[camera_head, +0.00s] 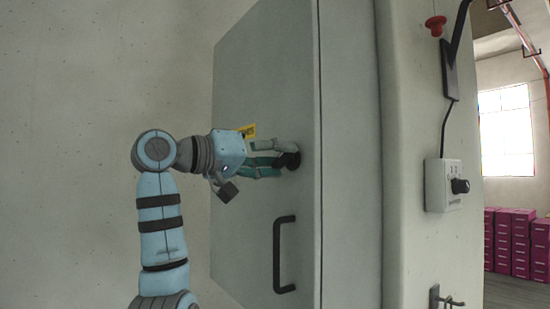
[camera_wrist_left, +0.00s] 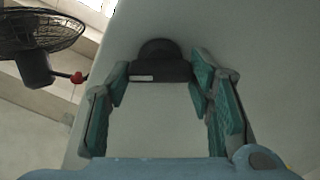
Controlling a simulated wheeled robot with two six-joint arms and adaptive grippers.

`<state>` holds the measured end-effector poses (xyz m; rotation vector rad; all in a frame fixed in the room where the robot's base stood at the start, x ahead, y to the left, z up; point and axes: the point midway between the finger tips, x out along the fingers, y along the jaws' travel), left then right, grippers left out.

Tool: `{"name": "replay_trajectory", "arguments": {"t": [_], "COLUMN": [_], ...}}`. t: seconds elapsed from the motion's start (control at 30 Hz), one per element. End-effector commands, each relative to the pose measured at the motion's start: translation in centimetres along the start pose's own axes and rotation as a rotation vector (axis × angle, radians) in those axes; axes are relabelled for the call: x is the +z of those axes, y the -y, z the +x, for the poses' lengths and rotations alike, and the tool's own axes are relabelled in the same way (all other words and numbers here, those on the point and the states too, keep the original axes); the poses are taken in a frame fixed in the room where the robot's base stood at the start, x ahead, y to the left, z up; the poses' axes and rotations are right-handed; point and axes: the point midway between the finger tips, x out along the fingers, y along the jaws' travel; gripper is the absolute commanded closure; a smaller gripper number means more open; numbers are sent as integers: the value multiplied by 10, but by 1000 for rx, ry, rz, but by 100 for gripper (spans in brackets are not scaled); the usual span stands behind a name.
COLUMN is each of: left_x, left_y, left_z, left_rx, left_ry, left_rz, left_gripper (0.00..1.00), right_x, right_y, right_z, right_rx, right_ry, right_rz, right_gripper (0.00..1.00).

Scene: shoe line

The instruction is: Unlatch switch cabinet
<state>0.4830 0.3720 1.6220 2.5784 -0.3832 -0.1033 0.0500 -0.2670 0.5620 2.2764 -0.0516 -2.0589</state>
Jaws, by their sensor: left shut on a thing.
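The switch cabinet (camera_head: 350,200) is a tall grey-green box, and its door (camera_head: 250,85) faces my left arm. A dark round latch knob (camera_head: 290,160) sits near the door's right edge. In the left wrist view the latch (camera_wrist_left: 160,62) shows as a black rounded piece with a small light mark. My left gripper (camera_head: 277,160) reaches it from the left, with its teal-padded fingers on either side of the latch and shut on it. The left gripper's fingertips also show in the left wrist view (camera_wrist_left: 158,75). My right gripper is in neither view.
A black bar handle (camera_head: 284,254) is on the door below the latch. A red button (camera_head: 436,26) and a white switch box (camera_head: 444,185) are on the wall at right. Pink boxes (camera_head: 517,243) stand farther right. A black fan (camera_wrist_left: 40,40) shows in the left wrist view.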

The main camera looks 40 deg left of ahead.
Motion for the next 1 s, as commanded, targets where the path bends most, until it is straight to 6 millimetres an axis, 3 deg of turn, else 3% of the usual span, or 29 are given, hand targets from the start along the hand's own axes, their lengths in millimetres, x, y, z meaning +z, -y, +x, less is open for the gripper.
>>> {"name": "replay_trajectory", "arguments": {"t": [0.37, 1.0], "left_x": [-1, -1], "left_y": [-1, -1], "left_z": [0, 0], "left_rx": [-1, -2], "left_ry": [0, 1], "left_rz": [103, 500], "left_gripper": [80, 80], "right_x": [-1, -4], "right_y": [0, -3], "right_z": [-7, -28], "right_rx": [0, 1], "right_ry": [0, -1], "right_rz": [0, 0], "right_gripper": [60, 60]}}
